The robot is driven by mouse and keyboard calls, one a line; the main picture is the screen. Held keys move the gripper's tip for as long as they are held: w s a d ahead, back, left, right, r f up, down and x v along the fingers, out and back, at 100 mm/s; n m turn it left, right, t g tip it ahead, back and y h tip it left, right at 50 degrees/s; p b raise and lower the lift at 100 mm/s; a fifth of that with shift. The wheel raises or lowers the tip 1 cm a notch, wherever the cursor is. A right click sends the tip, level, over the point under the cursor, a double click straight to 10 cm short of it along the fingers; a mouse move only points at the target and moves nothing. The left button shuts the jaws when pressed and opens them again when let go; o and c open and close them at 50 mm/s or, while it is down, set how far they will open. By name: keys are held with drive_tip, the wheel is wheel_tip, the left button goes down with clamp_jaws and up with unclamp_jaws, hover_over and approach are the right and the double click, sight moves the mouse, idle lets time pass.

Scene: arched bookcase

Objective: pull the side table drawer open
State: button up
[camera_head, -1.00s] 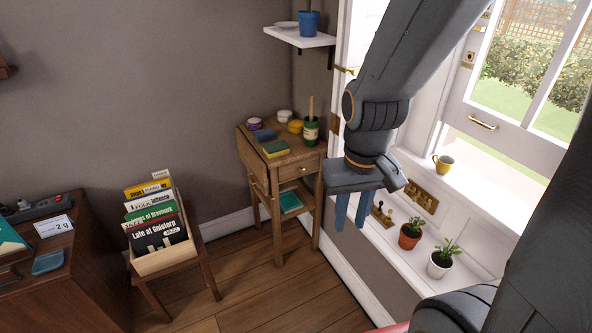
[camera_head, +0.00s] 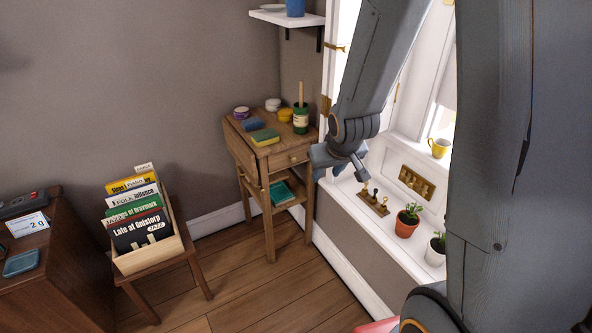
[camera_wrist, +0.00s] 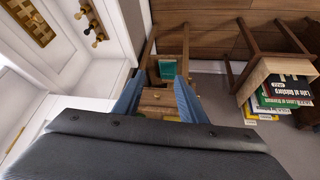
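The wooden side table (camera_head: 233,139) stands in the corner by the window. Its drawer (camera_head: 283,164) looks shut, with a small round knob (camera_head: 293,158) on the front. In the wrist view the drawer front (camera_wrist: 148,103) and knob (camera_wrist: 157,97) appear between my two blue fingers. My gripper (camera_wrist: 157,90) is open, with nothing held. In the head view my gripper (camera_head: 322,165) is just right of the table, near the drawer front; its fingertips are mostly hidden there. I cannot tell the exact gap to the knob.
A record crate (camera_head: 150,259) stands left. The windowsill at right holds potted plants (camera_head: 407,222). Floor before the table is clear.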

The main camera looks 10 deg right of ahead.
drive_tip(key=w+d+f+n+t+y+b, duration=0.1)
drive_tip(key=w+f+t+b, duration=0.2)
drive_tip(key=w+f, duration=0.35)
drive_tip(key=w+f+t+y+b, duration=0.1)
drive_tip(key=w+f+t+b, duration=0.2)
drive_tip(key=w, duration=0.6)
drive_tip(key=n+t+y+b, duration=0.2)
drive_tip(key=t+y+b, duration=0.2)
drive_tip(key=t+b, duration=0.15)
approach(294, 160)
drive_tip(key=shift+m+h, duration=0.3)
drive_tip(key=shift+b+x, duration=0.3)
drive_tip(key=shift+x, duration=3.6)
drive_tip(key=shift+a+r, duration=0.1)
clamp_jaws()
